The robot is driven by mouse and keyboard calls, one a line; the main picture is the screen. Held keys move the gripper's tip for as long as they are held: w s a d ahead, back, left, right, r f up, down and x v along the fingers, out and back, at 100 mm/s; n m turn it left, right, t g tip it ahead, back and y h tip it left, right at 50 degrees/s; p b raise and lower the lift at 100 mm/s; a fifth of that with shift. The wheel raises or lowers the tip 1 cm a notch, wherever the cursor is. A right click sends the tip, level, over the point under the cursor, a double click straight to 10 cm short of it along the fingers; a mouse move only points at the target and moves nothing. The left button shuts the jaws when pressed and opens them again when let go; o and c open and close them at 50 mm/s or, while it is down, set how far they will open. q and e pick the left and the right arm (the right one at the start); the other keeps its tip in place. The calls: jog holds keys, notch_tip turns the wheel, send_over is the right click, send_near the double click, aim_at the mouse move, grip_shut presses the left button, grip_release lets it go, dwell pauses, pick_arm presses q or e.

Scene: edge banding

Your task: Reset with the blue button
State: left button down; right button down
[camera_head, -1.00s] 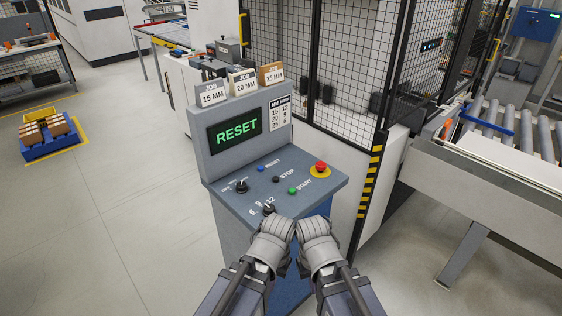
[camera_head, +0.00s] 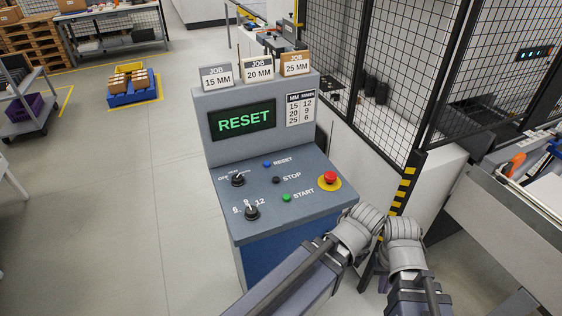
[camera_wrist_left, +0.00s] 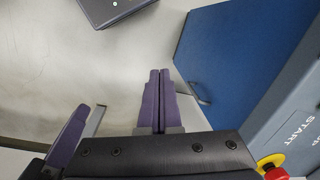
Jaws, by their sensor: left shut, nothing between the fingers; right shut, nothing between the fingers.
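The blue button (camera_head: 267,164) sits on the sloped grey control panel (camera_head: 325,212), beside the label RESET. The panel's screen (camera_head: 243,120) shows RESET in green letters. My left gripper (camera_wrist_left: 158,75) is shut and empty in the left wrist view, over the floor beside the blue cabinet front (camera_wrist_left: 235,65). My right gripper (camera_head: 384,283) is mostly hidden below its wrist in the head view, shut. Both wrists are close together at the panel's front right corner, and neither gripper touches the blue button.
The panel also bears a black STOP button (camera_head: 276,180), a green START button (camera_head: 286,198), a red emergency stop (camera_head: 330,178) and two black knobs (camera_head: 238,180). Job cards (camera_head: 258,70) stand on top.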

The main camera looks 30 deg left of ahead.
aim_at(267, 164)
dwell(0.3)
